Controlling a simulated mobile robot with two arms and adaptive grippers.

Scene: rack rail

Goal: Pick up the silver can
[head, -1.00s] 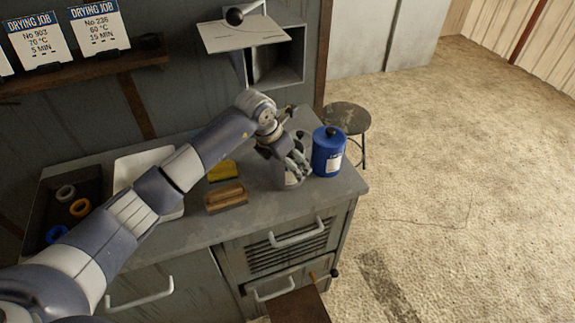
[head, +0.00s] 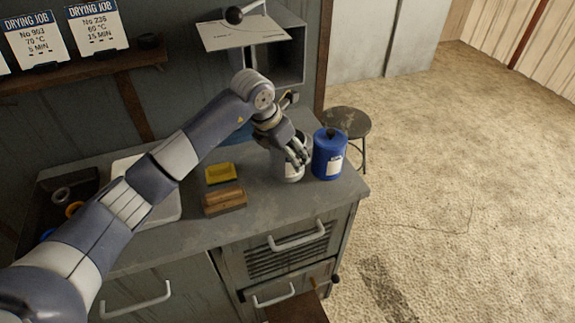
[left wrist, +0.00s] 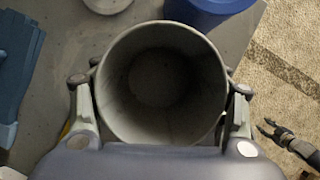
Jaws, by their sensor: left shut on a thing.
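The silver can (head: 291,174) is an open, empty-looking grey cylinder near the right end of the counter. In the left wrist view its round mouth (left wrist: 162,82) faces the camera, upright between the fingers. My left gripper (head: 296,153) is shut on the can, with one finger on each side of it. The gripper hides part of the can in the head view, and I cannot clearly tell how far its base is from the counter.
A blue canister (head: 328,156) stands just right of the can. A yellow sponge (head: 220,173) and a wooden brush (head: 224,201) lie to the left on the counter (head: 275,213). A wall box (head: 284,62) is behind, and a stool (head: 347,122) stands beyond the counter.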

